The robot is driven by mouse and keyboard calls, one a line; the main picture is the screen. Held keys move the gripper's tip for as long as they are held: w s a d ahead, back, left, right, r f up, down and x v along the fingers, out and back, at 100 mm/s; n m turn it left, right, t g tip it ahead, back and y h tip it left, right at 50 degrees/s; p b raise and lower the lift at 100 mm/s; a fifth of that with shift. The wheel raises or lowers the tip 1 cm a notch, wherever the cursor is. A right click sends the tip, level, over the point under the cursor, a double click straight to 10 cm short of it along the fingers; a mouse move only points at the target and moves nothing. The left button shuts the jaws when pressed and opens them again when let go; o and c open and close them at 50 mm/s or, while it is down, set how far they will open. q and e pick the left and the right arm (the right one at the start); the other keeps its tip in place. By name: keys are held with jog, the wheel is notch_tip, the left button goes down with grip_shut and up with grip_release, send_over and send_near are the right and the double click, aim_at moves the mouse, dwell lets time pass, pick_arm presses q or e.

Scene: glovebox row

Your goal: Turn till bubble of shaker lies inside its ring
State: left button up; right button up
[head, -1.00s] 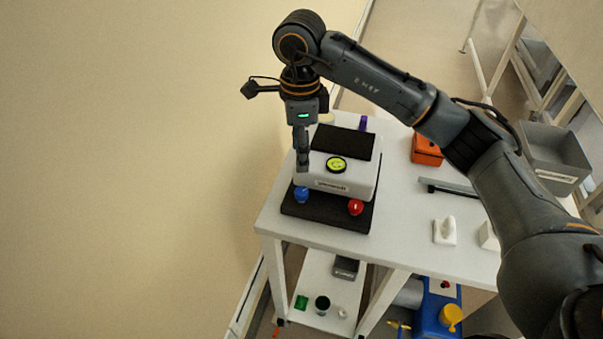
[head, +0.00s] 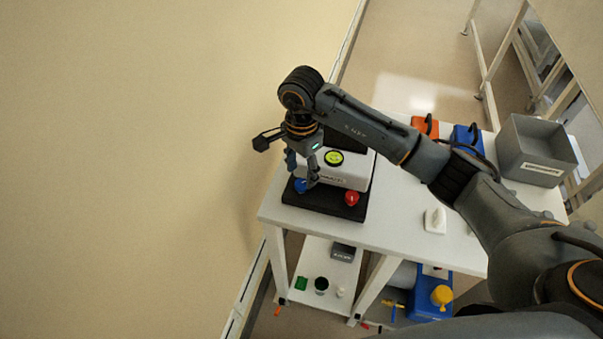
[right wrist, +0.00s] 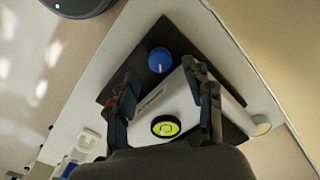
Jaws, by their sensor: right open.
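The shaker (head: 347,176) is a white box with a dark top pad on a black base plate (head: 322,203). A yellow-green bubble level (head: 333,158) in a dark ring sits on its top; it also shows in the right wrist view (right wrist: 166,127). Where the bubble lies is too small to tell. A blue knob (head: 300,186) and a red knob (head: 351,198) stand at the base's front corners. My right gripper (right wrist: 160,74) is open, pointing down above the blue knob (right wrist: 160,60), which shows between and just beyond its fingertips. My left gripper is out of view.
The white table (head: 400,235) also bears a white upright piece (head: 435,220), orange (head: 425,126) and blue (head: 466,138) cases and a grey bin (head: 535,152). A lower shelf (head: 318,268) holds small items. A wall stands at the left.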

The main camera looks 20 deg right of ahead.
aim_at(302, 182)
jog(key=shift+f+p, duration=0.35)
jog(key=shift+f, duration=1.45)
grip_shut()
jog(key=n+b, duration=0.1)
jog(key=b, duration=0.1)
jog(key=n+b, duration=0.1)
jog(key=b, duration=0.1)
jog(key=shift+w+f, duration=0.1)
jog(key=shift+f, duration=0.15)
jog(key=shift+r+n+b, duration=0.15)
jog(key=shift+n+b, duration=0.35)
jog(key=shift+b, duration=0.1)
jog(key=shift+r, duration=0.15)
grip_release()
